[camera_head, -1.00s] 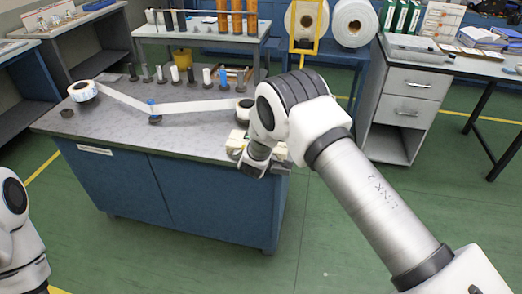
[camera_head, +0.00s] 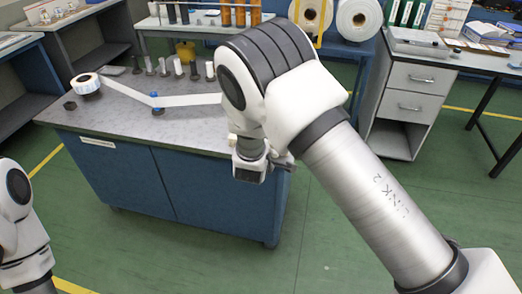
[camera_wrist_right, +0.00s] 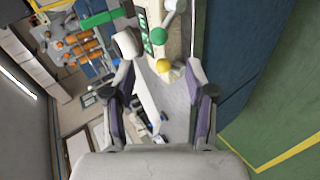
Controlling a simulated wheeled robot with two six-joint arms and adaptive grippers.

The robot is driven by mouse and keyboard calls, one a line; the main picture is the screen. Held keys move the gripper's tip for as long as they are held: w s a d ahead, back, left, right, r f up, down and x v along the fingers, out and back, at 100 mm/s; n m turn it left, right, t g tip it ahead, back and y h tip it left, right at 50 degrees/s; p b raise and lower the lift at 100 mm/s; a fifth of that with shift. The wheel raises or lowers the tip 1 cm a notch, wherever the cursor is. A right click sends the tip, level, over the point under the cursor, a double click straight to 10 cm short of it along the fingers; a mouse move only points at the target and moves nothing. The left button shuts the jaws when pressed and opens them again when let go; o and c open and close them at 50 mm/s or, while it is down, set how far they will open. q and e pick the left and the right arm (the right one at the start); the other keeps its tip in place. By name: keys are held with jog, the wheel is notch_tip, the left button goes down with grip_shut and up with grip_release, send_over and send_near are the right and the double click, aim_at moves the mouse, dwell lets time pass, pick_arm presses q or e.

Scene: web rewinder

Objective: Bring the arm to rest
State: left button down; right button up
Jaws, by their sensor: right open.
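My right arm (camera_head: 375,200) crosses the head view from the lower right, with its elbow bent over the right end of the bench. The right gripper hangs below the elbow at the bench's front right edge, mostly hidden by the arm. In the right wrist view the right gripper (camera_wrist_right: 160,78) has its two fingers spread apart, with nothing held between them. A part of my left arm (camera_head: 20,225) shows at the left edge of the head view; its gripper is out of view.
The bench (camera_head: 125,125) carries a white roll (camera_head: 86,85) whose web (camera_head: 195,100) runs past a blue-topped post (camera_head: 157,103) and behind my arm. Several small posts stand along its back. A drawer desk (camera_head: 403,105) stands at right. Green floor is clear in front.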

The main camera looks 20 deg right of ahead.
jog(key=shift+s+r, duration=0.15)
jog(key=shift+s, duration=0.15)
jog(key=s+d+f+g, duration=0.3)
jog(key=s+f, duration=0.5)
jog(key=s+d+f+g, duration=0.2)
jog(key=s+d+f, duration=0.1)
jog(key=s+f, duration=0.55)
jog(key=s+a+f+m+g+y, duration=0.1)
jog(key=s+m, duration=0.4)
jog(key=s, duration=0.6)
jog(key=s+a+f+m+g+y, duration=0.2)
jog(key=s+m, duration=0.4)
jog(key=s, duration=0.5)
jog(key=a+g+y, duration=0.1)
jog(key=g+y, duration=0.1)
jog(key=shift+f+y, duration=0.25)
jog(key=shift+y, duration=0.05)
